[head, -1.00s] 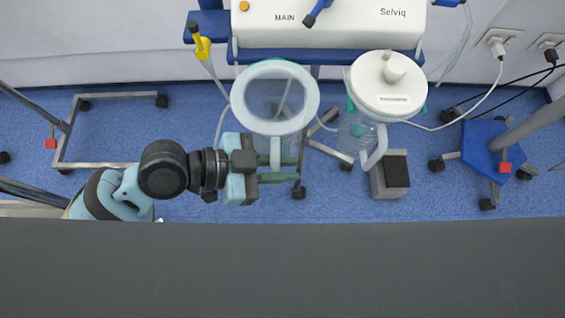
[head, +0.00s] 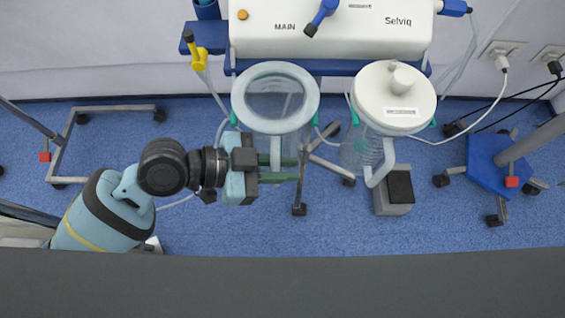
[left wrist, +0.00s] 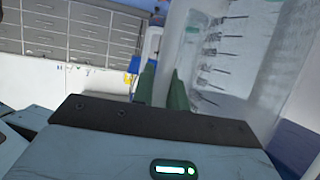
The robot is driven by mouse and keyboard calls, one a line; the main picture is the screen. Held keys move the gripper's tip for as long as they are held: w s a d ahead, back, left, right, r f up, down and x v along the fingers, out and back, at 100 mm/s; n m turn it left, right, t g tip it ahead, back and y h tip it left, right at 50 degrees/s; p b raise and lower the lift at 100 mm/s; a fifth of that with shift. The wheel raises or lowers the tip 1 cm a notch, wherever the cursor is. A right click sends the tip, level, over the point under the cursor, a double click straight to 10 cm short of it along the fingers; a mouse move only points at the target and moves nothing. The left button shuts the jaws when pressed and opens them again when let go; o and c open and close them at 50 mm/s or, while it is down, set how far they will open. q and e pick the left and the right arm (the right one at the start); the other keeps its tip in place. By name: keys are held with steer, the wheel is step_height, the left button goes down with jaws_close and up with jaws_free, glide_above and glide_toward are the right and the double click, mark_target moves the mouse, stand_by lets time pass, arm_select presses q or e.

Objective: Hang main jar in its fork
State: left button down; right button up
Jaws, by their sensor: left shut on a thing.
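The main jar (head: 275,120) is a clear, open-topped cylinder with a pale rim, below the MAIN label in the head view. My left gripper (head: 279,168) is shut on its handle, on the jar's near side. In the left wrist view the green fingers (left wrist: 163,92) stand either side of the pale handle, with the jar's marked wall (left wrist: 225,60) beyond. The jar's rim overlaps the blue rail (head: 335,68) in the picture. Small teal fork tips (head: 315,118) show beside the jar; I cannot tell whether it rests in the fork. My right gripper is not in view.
A second, white-lidded jar (head: 395,98) hangs close on the right, its handle toward me. The white suction unit (head: 330,30) stands behind. A yellow connector (head: 198,55) and tube are at left. A dark grey surface (head: 280,285) spans the front.

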arm_select(q)
steer(key=c, duration=1.3)
jaws_free()
steer(key=shift+p+v, duration=0.35)
steer(key=shift+v, duration=3.6)
